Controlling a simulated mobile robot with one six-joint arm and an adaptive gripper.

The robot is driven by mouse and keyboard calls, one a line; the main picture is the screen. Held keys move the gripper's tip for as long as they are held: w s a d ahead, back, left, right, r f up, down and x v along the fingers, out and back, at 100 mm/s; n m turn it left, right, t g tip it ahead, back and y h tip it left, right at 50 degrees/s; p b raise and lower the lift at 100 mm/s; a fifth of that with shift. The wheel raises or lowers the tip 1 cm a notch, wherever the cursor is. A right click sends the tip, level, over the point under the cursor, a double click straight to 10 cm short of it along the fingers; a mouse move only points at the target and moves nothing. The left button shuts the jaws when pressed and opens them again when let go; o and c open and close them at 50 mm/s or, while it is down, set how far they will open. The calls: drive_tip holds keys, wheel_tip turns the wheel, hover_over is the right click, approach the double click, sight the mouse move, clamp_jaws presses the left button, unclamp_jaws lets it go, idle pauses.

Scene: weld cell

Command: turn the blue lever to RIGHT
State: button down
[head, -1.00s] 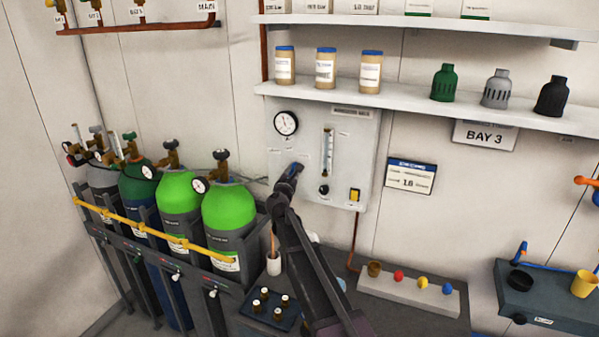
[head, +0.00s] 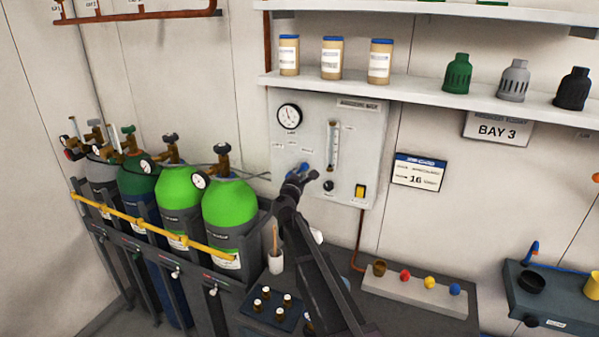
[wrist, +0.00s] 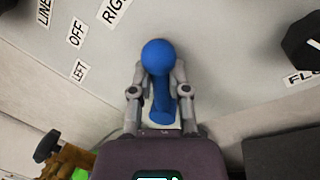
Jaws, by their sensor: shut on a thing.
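The blue lever (wrist: 158,84) with its round knob stands between the two fingers of my gripper (wrist: 157,72) in the wrist view. The fingers are shut on it from both sides, just behind the knob. In the head view the blue lever (head: 304,168) shows at my gripper (head: 303,178), on the grey panel (head: 362,135). My gripper partly hides the lever there, and its exact pointing direction is hard to tell.
The panel also carries a round gauge (head: 289,117), a flow tube (head: 332,146), a black knob (head: 328,186) and a yellow switch (head: 360,191). Green gas cylinders (head: 229,209) stand at left. A shelf (head: 425,97) with jars juts out above.

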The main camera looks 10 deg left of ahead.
drive_tip(key=shift+w+d, duration=0.1)
drive_tip(key=shift+d, duration=0.2)
drive_tip(key=c, duration=0.6)
unclamp_jaws()
drive_tip(key=shift+d, duration=0.15)
drive_tip(key=shift+s+a+r, duration=0.1)
drive_tip(key=shift+s+a, duration=0.1)
drive_tip(key=shift+a, duration=0.1)
drive_tip(key=shift+s, duration=0.1)
